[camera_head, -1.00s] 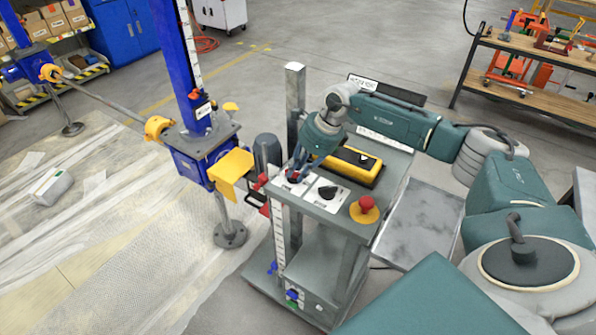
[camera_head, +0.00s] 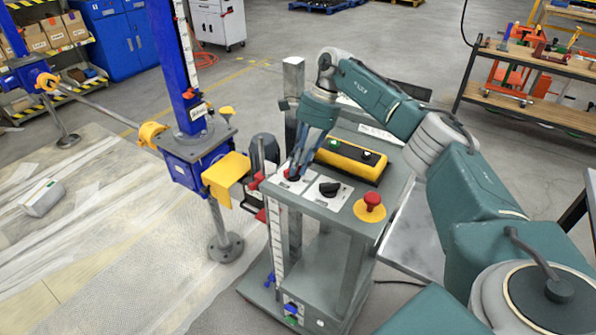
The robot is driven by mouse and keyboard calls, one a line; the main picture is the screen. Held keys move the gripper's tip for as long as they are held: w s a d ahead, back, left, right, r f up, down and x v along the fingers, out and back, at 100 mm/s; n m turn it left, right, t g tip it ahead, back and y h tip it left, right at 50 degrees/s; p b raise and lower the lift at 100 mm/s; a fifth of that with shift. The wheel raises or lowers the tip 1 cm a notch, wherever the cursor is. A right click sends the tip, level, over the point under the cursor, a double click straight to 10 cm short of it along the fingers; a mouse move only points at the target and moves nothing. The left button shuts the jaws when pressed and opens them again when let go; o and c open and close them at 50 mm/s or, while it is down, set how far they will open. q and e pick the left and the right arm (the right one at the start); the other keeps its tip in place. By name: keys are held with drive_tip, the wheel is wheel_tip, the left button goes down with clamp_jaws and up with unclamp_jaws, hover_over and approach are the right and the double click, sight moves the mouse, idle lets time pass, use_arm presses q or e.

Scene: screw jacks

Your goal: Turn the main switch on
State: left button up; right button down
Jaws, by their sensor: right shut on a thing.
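The control cart's grey top panel (camera_head: 338,216) carries a red rotary switch (camera_head: 293,177) on a white plate at its left end, which looks like the main switch. My right gripper (camera_head: 295,166) reaches down from above and is shut on this switch. The fingers cover much of the knob, so I cannot tell how far it is turned. A black knob (camera_head: 329,188) on another white plate sits to its right. A yellow box (camera_head: 351,161) behind them has a green-lit button (camera_head: 341,143). My left gripper is not in view.
A red mushroom button (camera_head: 372,200) on a yellow base stands at the panel's right corner. A blue screw jack (camera_head: 195,150) with a yellow bracket (camera_head: 226,178) stands close left of the cart. A workbench (camera_head: 540,85) is at the far right.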

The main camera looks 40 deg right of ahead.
drive_tip(key=n, duration=0.1)
drive_tip(key=n+g+b, duration=0.1)
drive_tip(key=shift+w+n, duration=0.3)
drive_tip(key=shift+r+n+g, duration=0.1)
drive_tip(key=shift+n+g, duration=0.3)
drive_tip(key=shift+n, duration=0.6)
drive_tip(key=shift+w+h, duration=0.1)
drive_tip(key=shift+h, duration=0.2)
drive_tip(key=c, duration=1.6)
unclamp_jaws()
drive_tip(key=shift+d, duration=0.1)
